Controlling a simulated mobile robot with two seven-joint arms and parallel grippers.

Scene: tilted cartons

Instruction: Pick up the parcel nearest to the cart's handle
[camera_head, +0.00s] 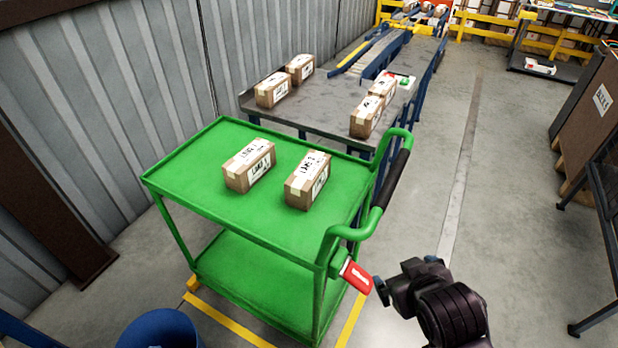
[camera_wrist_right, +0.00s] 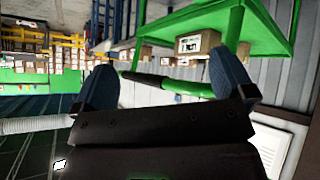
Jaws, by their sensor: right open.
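Two brown cartons with white labels lie on the top tray of the green cart (camera_head: 215,205). The right carton (camera_head: 307,181) is closer to the cart's black-gripped handle (camera_head: 391,180); the left carton (camera_head: 249,165) lies further from it. My right gripper (camera_head: 405,273) is open and empty, apart from the cart, at the right of its handle end. In the right wrist view its two blue fingers (camera_wrist_right: 165,80) are spread, with the handle bar (camera_wrist_right: 160,84) showing behind them and a carton (camera_wrist_right: 198,43) further off. My left gripper is not in view.
A red tag-like piece (camera_head: 356,276) sticks out at the cart's handle corner. Behind the cart, a grey conveyor table (camera_head: 318,105) holds several cartons. A ribbed wall (camera_head: 75,110) stands on the left. The floor (camera_head: 490,210) right of the cart is clear up to a dark rack.

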